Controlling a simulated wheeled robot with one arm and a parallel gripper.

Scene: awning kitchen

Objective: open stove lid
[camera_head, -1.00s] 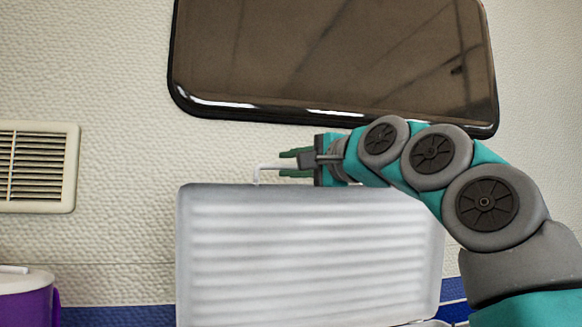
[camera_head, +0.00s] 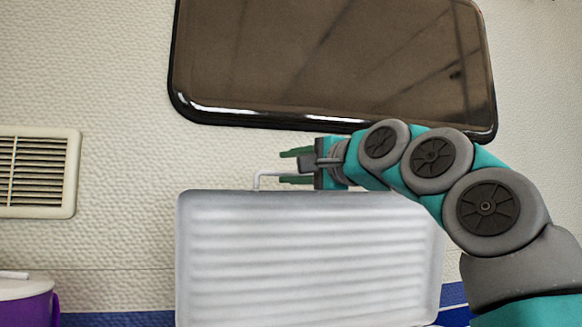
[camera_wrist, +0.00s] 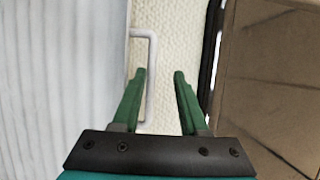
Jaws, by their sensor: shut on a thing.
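The stove lid (camera_head: 305,265) is a white ribbed panel standing upright against the wall. Its pale left side fills the left of the wrist view (camera_wrist: 60,80). A thin white bar handle (camera_head: 262,176) rises from its top edge. The handle also shows in the wrist view (camera_wrist: 151,60), running down beside the inner side of the left green finger. My gripper (camera_head: 297,166) is at the lid's top edge, shut on the handle, its fingers pointing left. In the wrist view its fingertips (camera_wrist: 160,74) look spaced apart. The stove below the lid is out of view.
A dark glossy panel (camera_head: 330,60) hangs on the wall just above my gripper, with little room between. A vent (camera_head: 38,172) is on the left wall. A purple pot (camera_head: 28,305) with a white lid stands at lower left.

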